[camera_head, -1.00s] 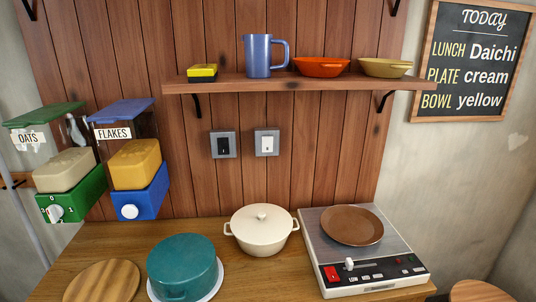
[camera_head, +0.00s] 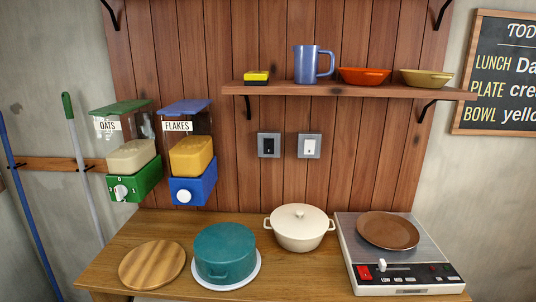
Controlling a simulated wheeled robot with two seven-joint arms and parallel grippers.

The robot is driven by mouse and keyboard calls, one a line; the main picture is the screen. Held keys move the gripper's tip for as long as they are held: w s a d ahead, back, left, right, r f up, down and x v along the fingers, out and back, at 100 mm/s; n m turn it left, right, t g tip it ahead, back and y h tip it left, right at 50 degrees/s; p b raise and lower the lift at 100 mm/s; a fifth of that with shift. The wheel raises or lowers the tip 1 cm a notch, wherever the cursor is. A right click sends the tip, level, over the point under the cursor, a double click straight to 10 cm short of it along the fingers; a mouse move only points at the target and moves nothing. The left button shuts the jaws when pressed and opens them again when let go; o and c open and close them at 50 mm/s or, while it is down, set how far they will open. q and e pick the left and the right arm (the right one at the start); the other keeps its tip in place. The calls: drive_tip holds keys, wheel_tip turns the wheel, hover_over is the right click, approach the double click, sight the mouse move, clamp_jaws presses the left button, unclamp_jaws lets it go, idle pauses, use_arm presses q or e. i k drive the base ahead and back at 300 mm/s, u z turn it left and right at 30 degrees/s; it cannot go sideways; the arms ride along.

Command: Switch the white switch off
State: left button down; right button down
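The white switch (camera_head: 309,146) is a white rocker in a grey frame on the wooden plank wall, below the shelf. A black switch (camera_head: 269,145) in a like frame sits just left of it. The rocker's exact on or off position is too small to tell. Neither of my grippers is in view.
A shelf (camera_head: 350,88) with a blue mug (camera_head: 313,65) and bowls juts out above the switches. Below, the wooden counter (camera_head: 215,228) holds a cream pot (camera_head: 300,228), a teal pot (camera_head: 225,252) and a scale-like appliance (camera_head: 410,270). Dispensers (camera_head: 192,155) hang left.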

sight(309, 144)
drive_tip(key=u, duration=0.35)
drive_tip(key=k, duration=0.4)
drive_tip(key=u, duration=0.6)
drive_tip(key=i, duration=0.85)
drive_tip(key=z, duration=0.75)
drive_tip(key=i, duration=0.7)
drive_tip(key=z, duration=0.8)
